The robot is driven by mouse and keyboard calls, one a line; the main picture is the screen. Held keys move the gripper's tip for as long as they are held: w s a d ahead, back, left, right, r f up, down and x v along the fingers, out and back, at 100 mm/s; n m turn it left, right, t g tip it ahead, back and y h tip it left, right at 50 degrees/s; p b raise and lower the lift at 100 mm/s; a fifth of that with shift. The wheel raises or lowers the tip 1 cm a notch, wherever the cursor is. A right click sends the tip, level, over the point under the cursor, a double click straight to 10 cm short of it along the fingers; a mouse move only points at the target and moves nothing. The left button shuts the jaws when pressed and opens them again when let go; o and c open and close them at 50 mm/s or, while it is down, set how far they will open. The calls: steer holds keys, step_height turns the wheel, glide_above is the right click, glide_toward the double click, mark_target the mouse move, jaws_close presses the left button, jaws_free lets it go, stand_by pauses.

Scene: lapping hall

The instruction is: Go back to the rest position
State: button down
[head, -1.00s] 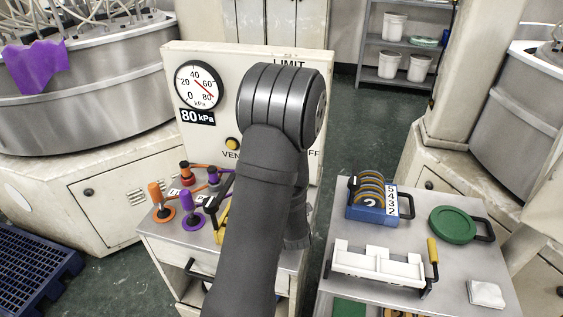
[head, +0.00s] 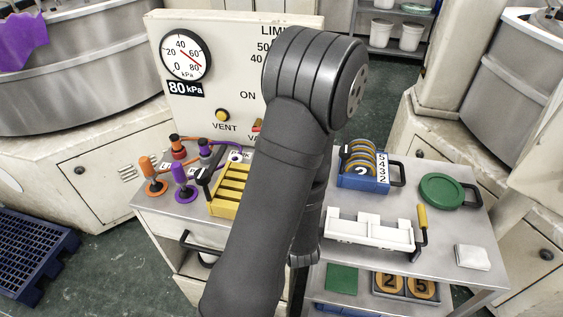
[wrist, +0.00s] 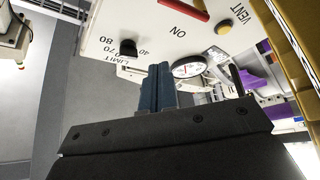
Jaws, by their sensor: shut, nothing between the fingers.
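My gripper (wrist: 158,88) shows in the wrist view as two blue-grey fingers pressed together, with nothing between them. Behind the fingers is the cream control panel (wrist: 125,28), seen tilted, with its gauge (wrist: 188,66), black knob (wrist: 106,48) and red switch (wrist: 186,8). In the head view my dark arm stands in the middle, in front of the panel (head: 232,105). It hides part of the panel's right side and the gap between the two carts. My gripper is hidden behind the arm there.
The left cart holds orange and purple suction tools (head: 184,184) and a yellow rack (head: 232,190).

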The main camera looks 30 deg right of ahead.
stand_by(0.4)
steer(key=w+r+n+g+y, duration=0.1)
steer(key=w+r+n, duration=0.1)
steer(key=w, duration=0.6)
steer(key=w+r+n+g+y, duration=0.1)
steer(key=w+r+n, duration=0.1)
steer(key=w+n, duration=0.3)
steer(key=w, duration=0.4)
steer(key=shift+r+g+y, duration=0.25)
steer(key=shift+g+y, duration=0.05)
